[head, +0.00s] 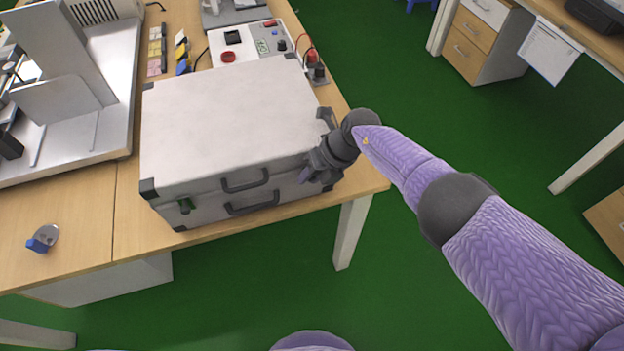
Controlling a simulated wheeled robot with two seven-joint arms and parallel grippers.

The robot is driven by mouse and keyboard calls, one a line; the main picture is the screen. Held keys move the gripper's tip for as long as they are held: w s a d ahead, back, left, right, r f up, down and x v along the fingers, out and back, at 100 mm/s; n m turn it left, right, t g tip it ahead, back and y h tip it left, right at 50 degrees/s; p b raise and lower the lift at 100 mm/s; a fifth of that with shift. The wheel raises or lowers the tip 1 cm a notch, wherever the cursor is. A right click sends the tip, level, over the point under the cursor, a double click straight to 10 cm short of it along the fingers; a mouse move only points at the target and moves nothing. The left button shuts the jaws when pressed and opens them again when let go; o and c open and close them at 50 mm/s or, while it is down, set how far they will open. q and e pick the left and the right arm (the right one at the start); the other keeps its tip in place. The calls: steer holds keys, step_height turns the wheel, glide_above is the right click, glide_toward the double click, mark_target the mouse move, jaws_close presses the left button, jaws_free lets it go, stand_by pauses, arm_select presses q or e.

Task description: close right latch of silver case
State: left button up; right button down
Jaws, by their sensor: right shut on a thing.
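The silver case (225,115) lies flat on the wooden table with its lid down. Its front side faces me and carries two dark handles, the upper handle (245,181) on the lid and the lower handle (252,203) on the base. The left latch (186,205) shows as a small greenish-dark piece near the front left corner. My right gripper (309,177) is at the right part of the case's front, shut on the right latch, which it mostly hides. How the latch sits is too small to tell. My left gripper is not in view.
A white control box (245,45) with a red button stands behind the case. A large grey-white machine (75,85) fills the table's left side. A small blue-and-grey object (43,238) lies at front left. The table's right edge is close to the case.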

steer(key=shift+g, duration=0.3)
steer(key=c, duration=0.5)
jaws_free()
steer(key=shift+a, duration=0.1)
steer(key=shift+c, duration=0.2)
steer(key=p+v, duration=0.5)
steer(key=v, duration=0.5)
steer(key=shift+p, duration=0.3)
